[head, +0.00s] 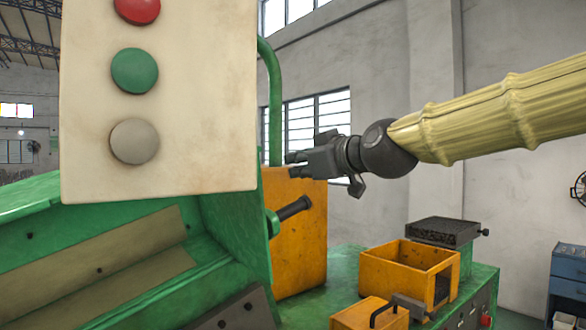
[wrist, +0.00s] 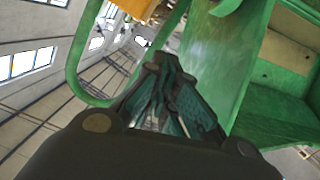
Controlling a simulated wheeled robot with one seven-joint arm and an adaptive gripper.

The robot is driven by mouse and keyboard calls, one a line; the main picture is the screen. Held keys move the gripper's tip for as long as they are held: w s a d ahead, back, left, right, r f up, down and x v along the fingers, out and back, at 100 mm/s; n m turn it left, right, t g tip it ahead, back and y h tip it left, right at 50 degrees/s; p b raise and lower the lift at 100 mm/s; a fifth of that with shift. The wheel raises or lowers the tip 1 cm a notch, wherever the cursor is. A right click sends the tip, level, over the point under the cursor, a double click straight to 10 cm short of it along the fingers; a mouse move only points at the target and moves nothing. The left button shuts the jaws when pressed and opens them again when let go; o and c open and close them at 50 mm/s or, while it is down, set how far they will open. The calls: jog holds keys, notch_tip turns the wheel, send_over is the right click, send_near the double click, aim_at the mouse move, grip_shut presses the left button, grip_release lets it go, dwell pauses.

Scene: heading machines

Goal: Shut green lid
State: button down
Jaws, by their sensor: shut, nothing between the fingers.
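A green machine body (head: 235,235) fills the lower left of the head view, with a sloping green trough-like part (head: 30,200) at its left. I cannot tell for sure which green part is the lid. A bent green tube (head: 274,90) rises behind the control box; in the wrist view it curves (wrist: 76,65) beside a broad green panel (wrist: 222,65). My gripper (head: 290,164) is shut and empty, in the air right of the control box and above the orange block. In the wrist view its fingertips (wrist: 165,70) appear between the tube and the panel, with no clear contact.
A cream control box (head: 200,100) with red, green and grey buttons hides part of the machine. An orange block (head: 305,230) stands below my gripper. An open orange box (head: 395,268) and a dark grate (head: 443,231) sit on the green bench at right. A blue cabinet (head: 568,285) stands far right.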

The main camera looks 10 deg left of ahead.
jog(key=w+a+f+p, duration=0.1)
jog(key=p, duration=0.1)
jog(key=w+a+f+p, duration=0.1)
jog(key=w+a+p, duration=0.1)
jog(key=w+a+f+p, duration=0.1)
jog(key=w+p, duration=0.1)
jog(key=shift+w+a+f+p, duration=0.25)
jog(key=shift+a+f+p, duration=0.1)
jog(key=shift+a, duration=0.05)
jog(key=shift+d+f, duration=0.15)
jog(key=shift+f, duration=0.35)
jog(key=shift+f, duration=0.15)
